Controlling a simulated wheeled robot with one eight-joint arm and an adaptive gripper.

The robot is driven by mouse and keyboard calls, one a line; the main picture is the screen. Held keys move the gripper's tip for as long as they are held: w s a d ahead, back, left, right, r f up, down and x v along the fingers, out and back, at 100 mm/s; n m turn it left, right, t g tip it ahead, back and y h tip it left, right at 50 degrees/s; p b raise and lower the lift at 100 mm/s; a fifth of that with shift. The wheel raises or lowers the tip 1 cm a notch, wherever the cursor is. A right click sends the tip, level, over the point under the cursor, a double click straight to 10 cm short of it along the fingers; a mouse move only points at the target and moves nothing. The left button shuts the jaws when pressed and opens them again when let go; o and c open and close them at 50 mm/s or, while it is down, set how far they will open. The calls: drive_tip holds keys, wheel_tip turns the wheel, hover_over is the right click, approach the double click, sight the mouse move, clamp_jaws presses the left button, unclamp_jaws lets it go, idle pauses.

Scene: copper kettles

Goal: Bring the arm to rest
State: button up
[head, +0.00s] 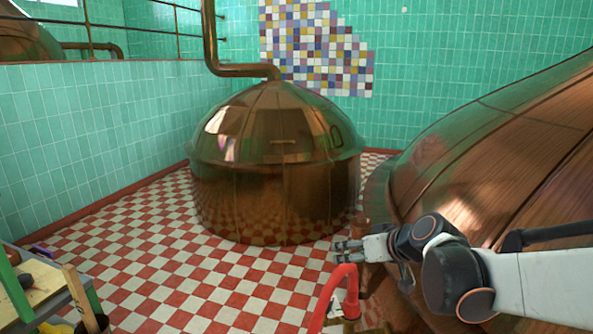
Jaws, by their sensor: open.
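My gripper (349,250) shows at the lower right in the head view, at the end of my white and black arm, which reaches in from the right edge. Its fingers point left and are open, with nothing seen between them. It is above the checkered floor, in front of the domed copper kettle (275,165). A red curved pipe or hose (350,290) is just below the gripper; I cannot tell whether they touch.
A second large copper kettle (500,150) fills the right side behind my arm. A cluttered wooden bench (35,285) stands at the lower left. The red and white floor (160,255) is clear between bench and domed kettle. Green tiled walls (80,130) close the room.

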drive_tip(key=s+d+f+m+g+h, duration=0.1)
drive_tip(key=s+d+m+h, duration=0.1)
drive_tip(key=s, duration=1.1)
drive_tip(key=s+d+m+g+h, duration=0.1)
drive_tip(key=s+d+h, duration=0.2)
drive_tip(key=s, duration=1)
drive_tip(key=shift+s+d+f+m, duration=0.15)
drive_tip(key=shift+d+f+m, duration=0.25)
drive_tip(key=shift+d, duration=0.2)
drive_tip(key=shift+c, duration=0.3)
